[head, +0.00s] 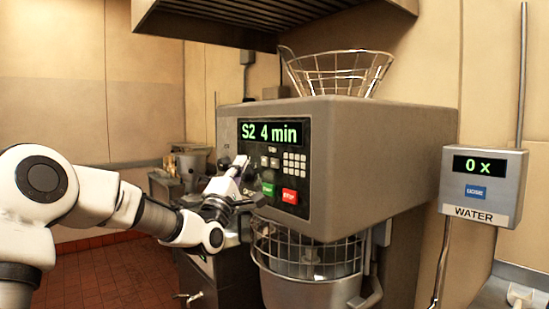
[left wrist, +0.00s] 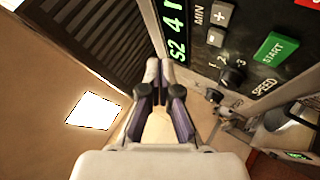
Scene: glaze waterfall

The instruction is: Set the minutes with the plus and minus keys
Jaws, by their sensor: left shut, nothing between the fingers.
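The mixer's control panel (head: 297,213) has a display (head: 273,133) reading "S2 4 min" in green. The display also shows at the top of the left wrist view (left wrist: 175,30). The plus key (left wrist: 222,13) and minus key (left wrist: 215,38) sit beside the "MIN" label in the left wrist view. In the head view the small keys lie below the display. My left gripper (head: 242,162) is shut and empty, with its tips by the panel's left part, below the display. In the left wrist view its fingertips (left wrist: 163,70) are beside the display's end, apart from both keys. My right gripper is not in view.
A green START key (left wrist: 275,48), a red STOP key (head: 289,196) and a speed knob (left wrist: 234,75) are close by on the panel. A wire-guarded bowl (head: 310,278) is below. A water meter (head: 484,180) reading "0 x" hangs at right.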

